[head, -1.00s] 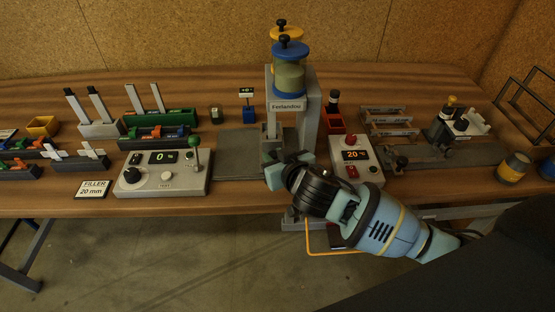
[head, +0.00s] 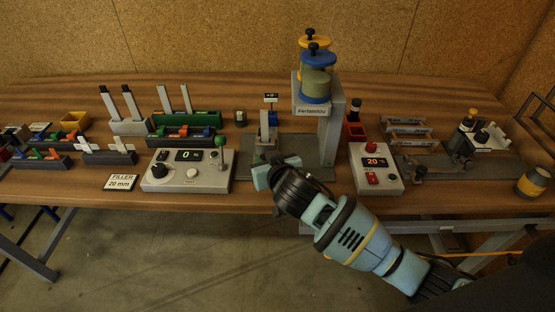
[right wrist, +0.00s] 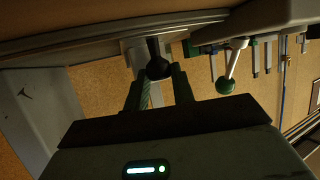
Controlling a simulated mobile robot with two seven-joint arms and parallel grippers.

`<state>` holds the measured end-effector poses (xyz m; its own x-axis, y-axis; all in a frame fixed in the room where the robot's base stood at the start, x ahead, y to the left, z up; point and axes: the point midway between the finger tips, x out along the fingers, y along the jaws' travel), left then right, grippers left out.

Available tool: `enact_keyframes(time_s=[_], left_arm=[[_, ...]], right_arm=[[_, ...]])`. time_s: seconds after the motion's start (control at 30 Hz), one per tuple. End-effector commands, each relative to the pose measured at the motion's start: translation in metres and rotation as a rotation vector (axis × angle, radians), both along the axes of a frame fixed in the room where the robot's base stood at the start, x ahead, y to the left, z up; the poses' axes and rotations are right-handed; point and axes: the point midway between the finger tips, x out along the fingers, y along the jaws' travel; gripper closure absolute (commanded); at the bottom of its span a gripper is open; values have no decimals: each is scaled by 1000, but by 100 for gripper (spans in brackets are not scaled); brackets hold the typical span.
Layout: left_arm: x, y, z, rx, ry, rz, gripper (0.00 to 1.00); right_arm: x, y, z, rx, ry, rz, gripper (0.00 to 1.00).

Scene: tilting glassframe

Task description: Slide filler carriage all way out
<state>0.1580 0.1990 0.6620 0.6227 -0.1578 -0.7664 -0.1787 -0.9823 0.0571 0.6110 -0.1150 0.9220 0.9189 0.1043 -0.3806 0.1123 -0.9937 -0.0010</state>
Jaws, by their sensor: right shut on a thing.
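The filler machine (head: 330,130), labelled Ferlandou, stands on the bench with a blue and a yellow canister on top. The filler carriage (head: 264,128), a light grey upright on a small base, stands left of the machine's frame over a dark grey plate (head: 305,165). My right gripper (head: 272,172) is at the front of the carriage. In the right wrist view, its green fingers (right wrist: 159,88) are shut on a black knob (right wrist: 157,60). In the head view the gripper hides this knob. My left gripper is not in view.
A control box (head: 187,172) with a green-balled lever (head: 221,142) stands close left of my right gripper; the ball also shows in the wrist view (right wrist: 225,86). A red-buttoned box (head: 376,170) stands to the right. Coloured racks (head: 185,120) fill the left bench.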

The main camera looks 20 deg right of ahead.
Motion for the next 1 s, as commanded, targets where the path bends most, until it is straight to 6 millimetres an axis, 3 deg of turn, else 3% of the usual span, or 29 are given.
enact_keyframes(time_s=[0.3,0.77,0.8,0.97,1.0], left_arm=[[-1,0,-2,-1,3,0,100],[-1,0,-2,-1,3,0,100],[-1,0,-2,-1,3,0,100],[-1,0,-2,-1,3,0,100],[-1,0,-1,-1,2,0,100]], right_arm=[[8,29,-1,0,3,-1,100],[10,37,0,0,3,2,100],[9,37,0,1,2,2,74],[9,37,0,1,2,2,53],[9,37,0,0,2,2,53]])
